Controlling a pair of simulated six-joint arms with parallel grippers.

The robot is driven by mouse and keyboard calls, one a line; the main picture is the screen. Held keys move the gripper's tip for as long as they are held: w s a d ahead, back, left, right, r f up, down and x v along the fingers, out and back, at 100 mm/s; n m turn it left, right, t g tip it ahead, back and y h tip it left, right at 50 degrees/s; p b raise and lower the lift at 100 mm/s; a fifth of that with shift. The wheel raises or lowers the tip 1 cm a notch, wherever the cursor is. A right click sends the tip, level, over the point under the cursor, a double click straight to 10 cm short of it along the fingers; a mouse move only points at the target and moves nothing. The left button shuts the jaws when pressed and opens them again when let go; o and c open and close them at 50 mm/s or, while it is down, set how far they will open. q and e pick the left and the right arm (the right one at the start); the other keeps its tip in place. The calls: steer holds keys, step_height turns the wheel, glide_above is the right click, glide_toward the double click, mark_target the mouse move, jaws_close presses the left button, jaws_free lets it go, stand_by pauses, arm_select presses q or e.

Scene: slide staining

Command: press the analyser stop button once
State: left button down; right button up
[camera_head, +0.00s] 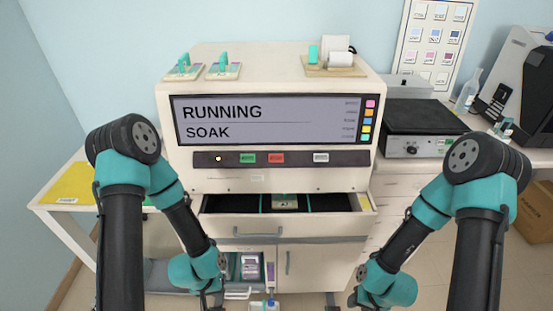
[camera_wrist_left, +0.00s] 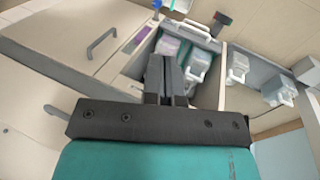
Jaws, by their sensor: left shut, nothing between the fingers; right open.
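The analyser (camera_head: 350,98) is a large cream cabinet with a screen (camera_head: 240,120) reading "RUNNING" and "SOAK". On the dark strip below the screen are a green button (camera_head: 247,158), a red button (camera_head: 277,158) and a white button (camera_head: 321,157); their labels are too small to read. My left gripper (camera_head: 213,298) is low at the bottom edge, well below the buttons. In the left wrist view its fingers (camera_wrist_left: 167,82) are shut and empty. My right gripper (camera_head: 340,303) is low on the right, partly cut off by the frame, open and apart from the buttons.
An open drawer (camera_head: 285,226) juts out below the button strip. A dark-topped device (camera_head: 417,117) is on the right bench.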

mark_target(274, 157)
arm_select(q)
steer(key=w+d+r+t, duration=0.2)
steer(key=w+r+t, duration=0.1)
steer(key=w, duration=0.3)
steer(key=w+d+r+t, duration=0.2)
steer(key=w+r, duration=0.4)
steer(key=w, duration=0.1)
steer(key=w+d+r+t+y, duration=0.1)
steer(key=w+d+r+t, duration=0.1)
steer(key=w, duration=0.4)
steer(key=shift+w+d+r+n+t, duration=0.1)
steer(key=shift+d+r+n+t, duration=0.1)
steer(key=shift+r+t, duration=0.35)
steer(key=shift+w+d+r+n+t, duration=0.1)
steer(key=shift+r+n+t, duration=0.15)
steer(key=shift+r, duration=0.55)
steer(key=w+d+r+t, duration=0.2)
steer(key=d+r, duration=0.1)
steer(key=r, duration=0.4)
steer(key=w+d+r+n+t, duration=0.1)
steer(key=w+d+r+t, duration=0.2)
steer(key=r, duration=0.5)
steer(key=w+d+r+n+t, duration=0.1)
steer(key=w+d+r+t, duration=0.1)
steer(key=r, duration=0.5)
steer(key=shift+w+d+r+t+y, duration=0.3)
steer(key=shift+d+r+t, duration=0.1)
steer(key=shift+d+t, duration=0.15)
